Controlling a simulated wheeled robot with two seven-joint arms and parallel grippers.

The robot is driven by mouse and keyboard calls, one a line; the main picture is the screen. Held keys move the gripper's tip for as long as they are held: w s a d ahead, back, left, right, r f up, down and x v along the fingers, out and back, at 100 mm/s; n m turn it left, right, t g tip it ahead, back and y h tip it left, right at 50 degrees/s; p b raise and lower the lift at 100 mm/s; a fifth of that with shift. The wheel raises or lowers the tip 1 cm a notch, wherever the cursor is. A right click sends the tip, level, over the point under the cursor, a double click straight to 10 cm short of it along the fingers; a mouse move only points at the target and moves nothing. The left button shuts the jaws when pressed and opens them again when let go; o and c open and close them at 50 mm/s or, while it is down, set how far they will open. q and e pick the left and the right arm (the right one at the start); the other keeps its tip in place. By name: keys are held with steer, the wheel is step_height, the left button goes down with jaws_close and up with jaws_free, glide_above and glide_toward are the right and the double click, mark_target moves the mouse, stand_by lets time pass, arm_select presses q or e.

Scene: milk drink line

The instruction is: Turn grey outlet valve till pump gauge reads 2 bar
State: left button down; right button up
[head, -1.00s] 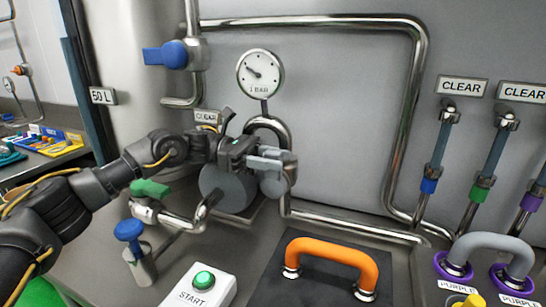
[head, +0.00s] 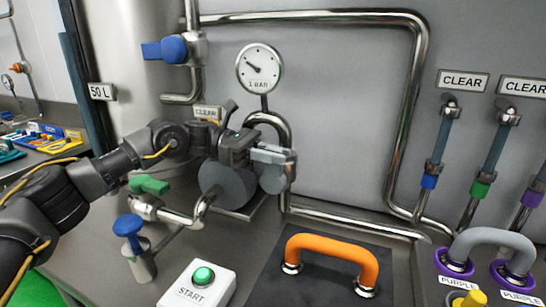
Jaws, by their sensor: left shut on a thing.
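The pump gauge (head: 259,69) is a round white dial on the pipe above the pump, with a "1 BAR" plate on it. Its needle points up and to the left; the scale marks are too small to read. My left gripper (head: 256,150) reaches in from the left in front of the pipe loop. It is shut on the light grey outlet valve handle (head: 272,155), above the grey pump (head: 228,184). The jaws partly hide the handle and the valve body. My right gripper is not in view.
A blue-handled valve (head: 168,50) is at upper left. A green-handled valve (head: 149,185) and a blue knob (head: 128,226) stand below my left arm. Steel pipe (head: 404,130) runs to the right.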

arm_select(q)
steer(key=shift+s+d+f+t+y+b, duration=0.15)
steer(key=shift+d+t+y+b, duration=0.35)
steer(key=shift+y, duration=0.6)
steer(key=shift+s+d+y, duration=0.1)
steer(key=shift+d+y, duration=0.2)
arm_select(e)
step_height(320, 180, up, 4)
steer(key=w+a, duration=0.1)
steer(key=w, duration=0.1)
arm_select(q)
steer(key=shift+d+y, duration=0.2)
steer(key=shift+y, duration=0.1)
steer(key=shift+s+d+f+t+y+p, duration=0.15)
steer(key=shift+d+f+t+y+p, duration=0.15)
steer(key=shift+y+p, duration=0.35)
steer(key=shift+s+d+f+t+y+p, duration=0.1)
steer(key=shift+d+f+t+y+p, duration=0.2)
steer(key=shift+y, duration=0.55)
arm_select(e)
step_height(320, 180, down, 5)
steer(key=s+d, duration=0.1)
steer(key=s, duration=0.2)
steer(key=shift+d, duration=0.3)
arm_select(q)
steer(key=shift+d+r, duration=0.1)
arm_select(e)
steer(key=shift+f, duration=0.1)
